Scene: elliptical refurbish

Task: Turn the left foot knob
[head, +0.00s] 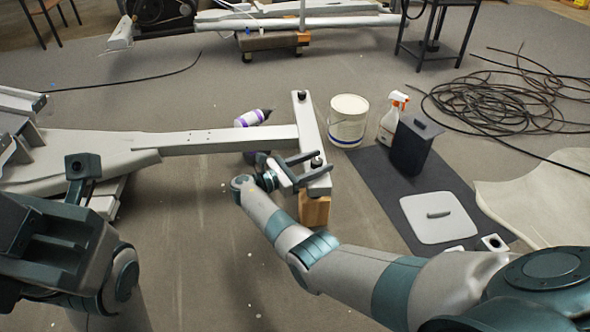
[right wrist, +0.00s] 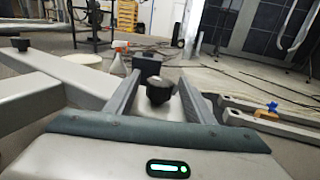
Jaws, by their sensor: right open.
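The elliptical's grey front crossbar (head: 308,125) carries a black foot knob (head: 316,161) at its near end and another black knob (head: 300,95) at its far end. My right gripper (head: 322,163) is open at the near end, its fingers on either side of the near knob. In the right wrist view, the near knob (right wrist: 159,90) stands between the two spread fingers (right wrist: 157,95), with gaps on both sides. The far knob (right wrist: 20,44) shows at the upper left there. My left gripper (head: 83,166) is partly in view at the left; its jaw opening is unclear.
A wooden block (head: 314,211) supports the crossbar's near end. A purple-white bottle (head: 251,118) lies by the beam. A white bucket (head: 348,121), spray bottle (head: 391,118) and dark bin (head: 411,148) stand to the right, near a dark mat (head: 377,190). Coiled cable (head: 500,100) lies farther right.

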